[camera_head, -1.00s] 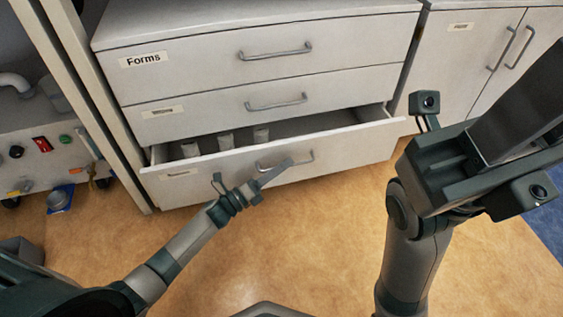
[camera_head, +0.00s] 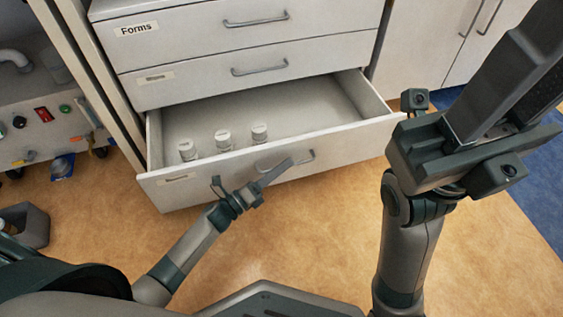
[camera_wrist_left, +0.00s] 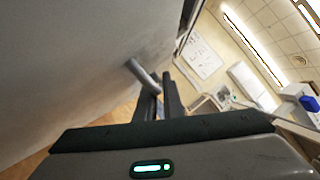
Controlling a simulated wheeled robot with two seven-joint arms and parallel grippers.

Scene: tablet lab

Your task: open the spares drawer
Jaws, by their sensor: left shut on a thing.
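The bottom drawer (camera_head: 215,187) of the white cabinet stands pulled well out. Its label is too small to read, so I cannot confirm it is the spares drawer. Several small white-capped bottles (camera_head: 222,139) stand inside it near the front. My left gripper (camera_head: 284,168) is shut on the bar handle (camera_head: 308,157) on the drawer's front. In the left wrist view, the fingers (camera_wrist_left: 158,92) close around the grey handle (camera_wrist_left: 141,73). My right gripper (camera_head: 505,80) is raised at the right, away from the drawer; its finger gap is unclear.
The drawer labelled Forms (camera_head: 205,36) and the middle drawer (camera_head: 200,77) above are closed. A cupboard (camera_head: 440,50) with two handles stands to the right. A bench with switches (camera_head: 45,115) is at the left. The floor (camera_head: 300,230) before the drawer is clear.

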